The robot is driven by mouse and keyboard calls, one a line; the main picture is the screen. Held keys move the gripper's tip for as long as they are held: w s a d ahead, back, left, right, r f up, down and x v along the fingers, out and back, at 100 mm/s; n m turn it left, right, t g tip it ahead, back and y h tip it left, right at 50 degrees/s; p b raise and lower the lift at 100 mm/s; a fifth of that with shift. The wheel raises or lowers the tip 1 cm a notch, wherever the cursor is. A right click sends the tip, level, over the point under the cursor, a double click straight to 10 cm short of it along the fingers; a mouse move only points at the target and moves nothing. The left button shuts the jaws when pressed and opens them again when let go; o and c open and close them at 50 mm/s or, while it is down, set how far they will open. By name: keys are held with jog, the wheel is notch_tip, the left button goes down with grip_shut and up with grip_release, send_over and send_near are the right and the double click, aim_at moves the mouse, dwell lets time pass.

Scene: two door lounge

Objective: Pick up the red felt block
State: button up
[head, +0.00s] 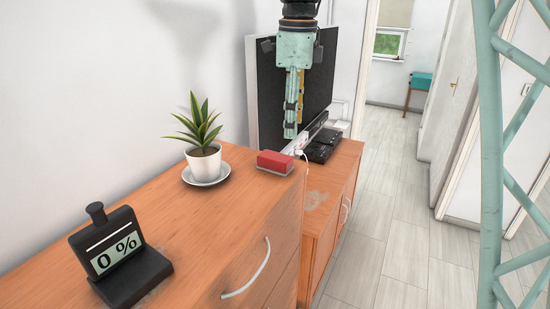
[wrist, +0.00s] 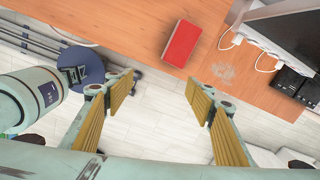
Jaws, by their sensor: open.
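The red felt block (head: 275,161) lies on the wooden cabinet top near its far right end, to the right of the potted plant. It also shows in the wrist view (wrist: 181,43), above and a little right of the gap between my fingertips. My gripper (head: 291,134) points down above the far end of the cabinet in the head view, apart from the block. In the wrist view my gripper (wrist: 159,88) is open, with its yellow-padded fingers spread and only floor showing between them.
A plant in a white pot (head: 204,163) and a black "0 %" display (head: 118,257) stand on the cabinet (head: 215,230). A television (head: 263,90) and black boxes (head: 322,147) stand on a lower cabinet beyond. Cabinet top around the block is clear.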

aim_at(275, 156)
jog(key=w+a+f+m+p, duration=0.2)
jog(key=w+a+m, duration=0.1)
jog(key=w+a, duration=0.2)
jog(key=shift+w+a+m+g, duration=0.15)
jog(key=shift+w+m+g, duration=0.15)
jog(key=shift+w, duration=0.45)
jog(key=shift+f, duration=0.15)
jog(key=shift+f, duration=4.2)
jog(key=shift+f, duration=2.6)
jog(key=shift+c, duration=0.5)
jog(key=c, duration=0.9)
jog(key=shift+r, duration=0.1)
